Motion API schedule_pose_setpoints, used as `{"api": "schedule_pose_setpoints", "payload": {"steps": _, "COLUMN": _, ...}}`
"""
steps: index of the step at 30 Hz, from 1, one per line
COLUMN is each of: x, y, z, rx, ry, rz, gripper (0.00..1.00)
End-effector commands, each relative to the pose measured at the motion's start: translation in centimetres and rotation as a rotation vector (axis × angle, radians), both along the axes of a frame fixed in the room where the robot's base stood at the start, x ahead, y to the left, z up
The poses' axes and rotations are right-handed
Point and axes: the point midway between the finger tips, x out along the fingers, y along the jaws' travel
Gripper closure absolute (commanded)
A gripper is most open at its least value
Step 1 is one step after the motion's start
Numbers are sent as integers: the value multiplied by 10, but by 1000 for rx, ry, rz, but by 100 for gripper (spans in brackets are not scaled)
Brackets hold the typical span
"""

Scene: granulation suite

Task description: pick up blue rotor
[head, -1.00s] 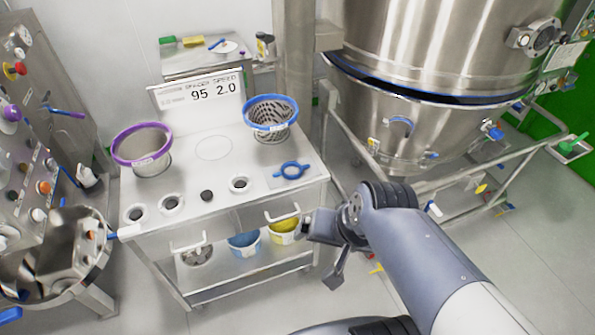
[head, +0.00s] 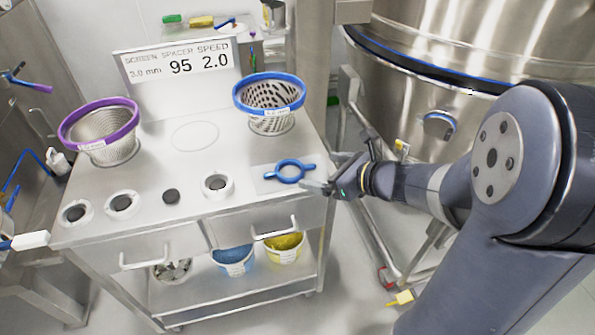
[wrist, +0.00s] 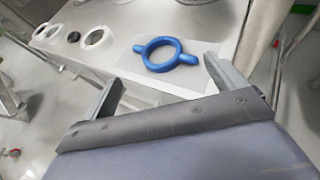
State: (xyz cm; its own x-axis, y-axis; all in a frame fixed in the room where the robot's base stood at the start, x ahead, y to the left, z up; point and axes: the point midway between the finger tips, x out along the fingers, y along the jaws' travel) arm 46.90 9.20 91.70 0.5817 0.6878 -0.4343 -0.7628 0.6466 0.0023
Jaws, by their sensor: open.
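The blue rotor (head: 290,171) is a flat ring with two stubby arms. It lies on a grey pad at the right front of the steel cart top (head: 180,165). My gripper (head: 322,187) is at the cart's right edge, just right of the rotor, with its jaws apart and empty. In the wrist view the rotor (wrist: 160,55) lies beyond and between the two fingers of my gripper (wrist: 155,85), apart from them.
A blue-rimmed screen basket (head: 270,96) and a purple-rimmed one (head: 101,127) stand on the cart. Several white rings, including one (head: 217,185), line its front. A sign (head: 180,66) stands behind. A large steel vessel (head: 455,110) is at the right.

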Motion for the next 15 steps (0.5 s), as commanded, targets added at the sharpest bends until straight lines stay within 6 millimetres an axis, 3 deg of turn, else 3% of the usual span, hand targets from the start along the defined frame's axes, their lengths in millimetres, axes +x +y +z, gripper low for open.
{"api": "schedule_pose_setpoints", "payload": {"steps": 7, "x": 21, "y": 27, "z": -17, "rx": 1, "ry": 1, "rz": 4, "gripper": 8}}
{"api": "schedule_pose_setpoints", "payload": {"steps": 15, "x": 33, "y": 41, "z": -30, "rx": 0, "ry": 1, "rz": 3, "gripper": 8}}
